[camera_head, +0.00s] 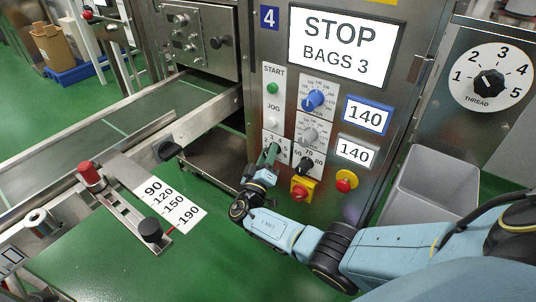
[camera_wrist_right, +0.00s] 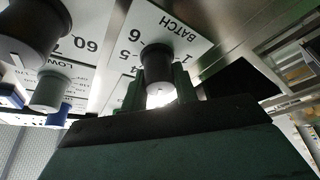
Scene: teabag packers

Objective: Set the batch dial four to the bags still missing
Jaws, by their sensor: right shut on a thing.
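The machine panel marked 4 (camera_head: 269,17) has a screen (camera_head: 342,45) reading STOP, BAGS 3. The batch dial's plate (camera_head: 284,145) is low on the left of the panel, with 3 and 4 readable in the head view. My right gripper (camera_head: 270,154) is at this dial, hiding its knob there. In the right wrist view the dark batch knob (camera_wrist_right: 157,62) stands between the green fingers (camera_wrist_right: 158,90), which are shut on it. The label BATCH and the numbers 1, 4, 5 and 6 show around it. I cannot tell where its pointer stands. My left gripper is out of view.
Close by are the START button (camera_head: 272,88), a blue knob (camera_head: 313,100), a grey knob (camera_head: 310,135), a black knob (camera_head: 304,164) and a red-and-yellow switch (camera_head: 302,189). A red stop button (camera_head: 346,181) and grey bin (camera_head: 432,185) are right. A green conveyor (camera_head: 60,165) runs left.

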